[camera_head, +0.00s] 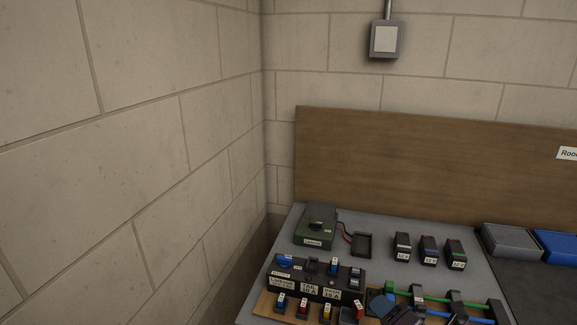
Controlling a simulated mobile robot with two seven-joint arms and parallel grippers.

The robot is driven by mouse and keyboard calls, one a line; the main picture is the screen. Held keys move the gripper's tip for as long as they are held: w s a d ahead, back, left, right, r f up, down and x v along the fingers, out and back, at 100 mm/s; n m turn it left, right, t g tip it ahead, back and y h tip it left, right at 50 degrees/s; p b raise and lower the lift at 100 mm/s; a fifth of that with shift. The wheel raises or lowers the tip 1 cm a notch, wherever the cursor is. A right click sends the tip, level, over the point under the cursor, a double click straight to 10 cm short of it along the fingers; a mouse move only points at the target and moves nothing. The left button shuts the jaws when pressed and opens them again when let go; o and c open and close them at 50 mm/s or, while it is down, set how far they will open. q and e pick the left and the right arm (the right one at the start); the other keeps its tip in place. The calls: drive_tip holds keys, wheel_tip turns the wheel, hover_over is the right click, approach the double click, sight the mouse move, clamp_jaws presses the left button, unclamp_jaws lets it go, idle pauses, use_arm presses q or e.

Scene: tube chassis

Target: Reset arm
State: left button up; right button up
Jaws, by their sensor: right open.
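Part of my right gripper (376,308) shows at the bottom edge of the head view, low over the front of the grey table (383,262). It is open, and its lower part is cut off by the frame. It overlaps the right end of the row of small coloured pieces, and I cannot tell whether it touches any of them. Nothing is clearly held in it. My left gripper is not in view.
A dark labelled block (318,280) stands left of the gripper. A green box (316,228) with wires sits behind. Several small dark blocks (428,250) stand at mid-table. Green and blue tubes (437,300) lie right. A stone wall (130,150) closes the left.

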drive_tip(key=s+d+f+m+g+h, duration=0.1)
drive_tip(key=s+d+f+m, duration=0.3)
drive_tip(key=s+f+m, duration=0.4)
drive_tip(key=s+d+f+m+g+h+b, duration=0.1)
drive_tip(key=s+d+f+m+h, duration=0.2)
drive_tip(key=s+f+m, duration=0.5)
wheel_tip(320, 180, down, 4)
drive_tip(key=d+m, duration=0.1)
drive_tip(key=m, duration=0.9)
drive_tip(key=shift+s+d+h, duration=0.25)
drive_tip(key=shift+s+h, duration=0.05)
drive_tip(key=shift+h, duration=0.1)
drive_tip(key=shift+o, duration=0.2)
drive_tip(key=shift+f, duration=0.1)
